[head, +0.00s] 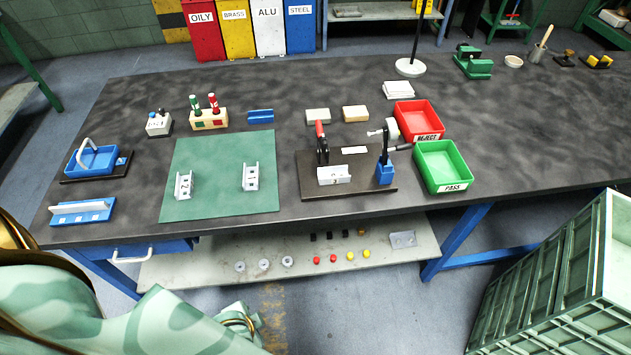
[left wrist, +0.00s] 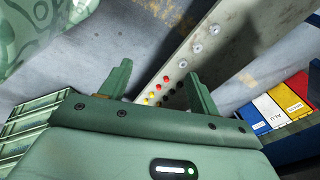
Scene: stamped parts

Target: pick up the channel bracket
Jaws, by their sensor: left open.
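Two grey U-shaped channel brackets lie on the green mat (head: 218,160) in the head view: one at the left (head: 184,186) and one at the right (head: 251,177). A third similar bracket (head: 334,176) sits in the dark clamp fixture (head: 370,187). My left gripper (left wrist: 158,84) is open in the left wrist view, with nothing between its two green fingers. In the head view my left arm is low at the bottom left, below the bench and well away from the brackets. My right gripper is not in view.
The green PASS bin (head: 443,166) and red REJECT bin (head: 419,120) stand right of the fixture. A blue tray (head: 94,160) is at the left. The lower shelf (head: 205,262) carries washers and coloured knobs. Green crates (head: 560,280) stand at the lower right.

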